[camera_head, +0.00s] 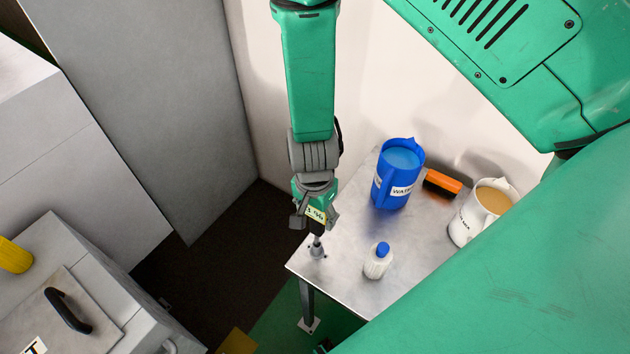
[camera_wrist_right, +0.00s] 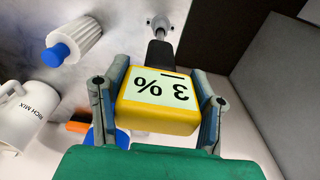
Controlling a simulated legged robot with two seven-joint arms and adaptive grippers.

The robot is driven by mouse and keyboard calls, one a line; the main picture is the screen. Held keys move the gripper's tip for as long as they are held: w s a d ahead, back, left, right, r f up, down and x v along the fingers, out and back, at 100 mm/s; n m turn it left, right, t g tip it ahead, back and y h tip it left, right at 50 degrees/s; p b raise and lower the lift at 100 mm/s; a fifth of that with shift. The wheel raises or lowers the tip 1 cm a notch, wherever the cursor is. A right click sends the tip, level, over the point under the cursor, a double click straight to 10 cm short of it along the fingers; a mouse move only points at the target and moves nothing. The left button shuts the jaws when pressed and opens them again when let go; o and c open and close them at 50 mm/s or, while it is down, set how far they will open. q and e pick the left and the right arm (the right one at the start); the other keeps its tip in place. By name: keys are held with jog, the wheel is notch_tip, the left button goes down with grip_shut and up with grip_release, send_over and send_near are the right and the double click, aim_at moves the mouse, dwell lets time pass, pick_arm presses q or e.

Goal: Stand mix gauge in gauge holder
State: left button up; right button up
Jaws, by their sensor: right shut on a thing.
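The mix gauge (camera_head: 316,213) has a yellow body with a "3 %" display; its body also shows in the wrist view (camera_wrist_right: 160,112). My right gripper (camera_head: 315,218) is shut on the gauge body, with fingers on both sides (camera_wrist_right: 160,95). The gauge hangs with its dark stem pointing down at the small grey gauge holder (camera_head: 317,252) on the table's near-left corner. The holder shows beyond the stem in the wrist view (camera_wrist_right: 158,21). The stem tip lines up with the holder, but I cannot tell whether it is inside. My left gripper is not in view.
A grey machine (camera_head: 95,290) is at left, beyond a dark floor gap.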

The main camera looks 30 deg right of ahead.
dwell(0.3)
jog(key=o, duration=1.7)
jog(key=r, duration=1.1)
jog(key=shift+a+r, duration=0.3)
jog(key=shift+r, duration=0.1)
